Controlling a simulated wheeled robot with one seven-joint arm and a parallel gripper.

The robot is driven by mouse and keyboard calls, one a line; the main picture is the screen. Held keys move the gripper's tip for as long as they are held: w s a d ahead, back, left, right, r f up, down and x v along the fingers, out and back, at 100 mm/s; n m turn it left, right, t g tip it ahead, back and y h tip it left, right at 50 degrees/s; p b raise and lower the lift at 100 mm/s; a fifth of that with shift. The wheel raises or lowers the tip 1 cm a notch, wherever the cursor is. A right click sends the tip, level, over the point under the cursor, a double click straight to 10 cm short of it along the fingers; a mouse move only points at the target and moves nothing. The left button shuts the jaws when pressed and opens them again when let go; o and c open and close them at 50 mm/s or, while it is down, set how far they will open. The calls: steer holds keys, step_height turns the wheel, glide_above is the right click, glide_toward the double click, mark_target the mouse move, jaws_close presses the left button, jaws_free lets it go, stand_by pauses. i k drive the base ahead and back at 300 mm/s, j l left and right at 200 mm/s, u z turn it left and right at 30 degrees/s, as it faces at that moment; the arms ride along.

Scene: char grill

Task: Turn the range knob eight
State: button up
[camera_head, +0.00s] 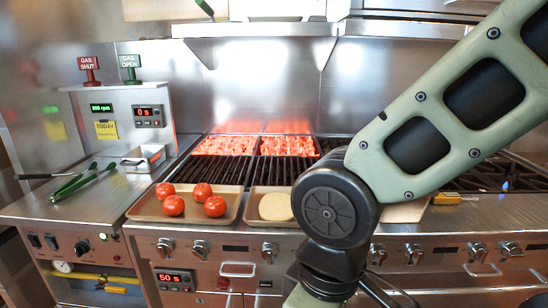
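A row of silver range knobs runs along the steel front panel below the grill. On the left are a first knob (165,247), a second knob (200,249) and a third knob (269,252). Right of my arm are more knobs, including one at the middle right (413,254), one farther right (477,251) and the rightmost visible knob (511,249). I cannot read any numbers, so which one is knob eight is unclear. My arm covers part of the panel between them. My gripper is not visible; the arm runs down out of the bottom edge.
A tray (236,195) with several tomatoes and another tray (254,222) with a pale round patty lie along the front ledge. Glowing grill beds (288,146) are behind. A left counter (60,211) holds green tongs (72,184). Drawer handles (482,269) protrude below the knobs.

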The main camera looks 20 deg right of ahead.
mark_target(511, 250)
steer(key=z, duration=0.85)
